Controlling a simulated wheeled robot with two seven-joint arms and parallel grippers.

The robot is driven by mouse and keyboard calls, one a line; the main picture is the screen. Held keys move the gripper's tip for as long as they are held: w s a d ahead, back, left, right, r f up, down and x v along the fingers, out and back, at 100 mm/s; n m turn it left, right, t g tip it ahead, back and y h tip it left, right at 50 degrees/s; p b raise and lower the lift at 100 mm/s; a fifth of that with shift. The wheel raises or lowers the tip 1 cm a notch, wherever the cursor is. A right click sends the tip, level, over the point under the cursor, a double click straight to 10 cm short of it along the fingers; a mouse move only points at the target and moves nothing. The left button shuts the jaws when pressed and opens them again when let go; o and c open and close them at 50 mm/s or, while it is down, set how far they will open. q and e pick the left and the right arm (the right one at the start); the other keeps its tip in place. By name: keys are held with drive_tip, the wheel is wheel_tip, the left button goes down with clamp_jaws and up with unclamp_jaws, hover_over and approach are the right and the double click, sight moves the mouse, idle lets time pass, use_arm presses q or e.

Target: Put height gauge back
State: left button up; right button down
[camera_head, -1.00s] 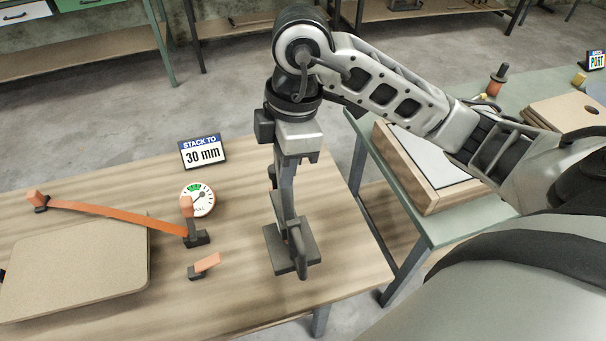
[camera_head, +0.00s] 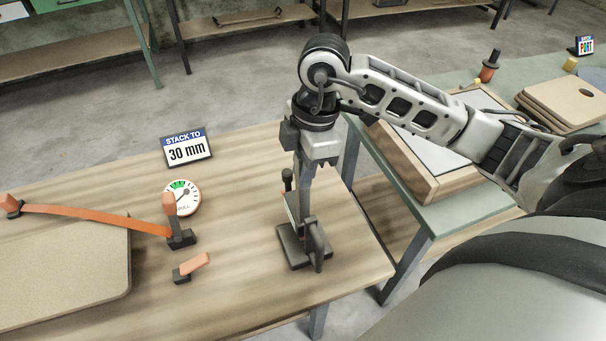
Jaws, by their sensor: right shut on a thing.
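The height gauge, with a dark flat base (camera_head: 289,249) and a thin upright post, is at the right end of the wooden table. It looks upright, with its base at or just above the tabletop; I cannot tell which. My right gripper (camera_head: 306,228) points down and is shut on the gauge, hiding much of its upper part. My left gripper is not in view.
An orange strap (camera_head: 95,216) runs over a tan board (camera_head: 60,275) to a dark buckle beside a round dial (camera_head: 184,197). A small orange-handled piece (camera_head: 192,267) lies in front. A "30 mm" sign (camera_head: 187,149) stands behind. A green table (camera_head: 450,207) stands right.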

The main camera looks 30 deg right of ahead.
drive_tip(key=c, duration=1.3)
unclamp_jaws()
drive_tip(key=r, duration=0.4)
drive_tip(key=d+r, duration=0.1)
drive_tip(key=r, duration=0.7)
drive_tip(key=shift+s+d+r+p, duration=0.1)
drive_tip(key=shift+s+d+p, duration=0.1)
drive_tip(key=shift+d+p, duration=0.2)
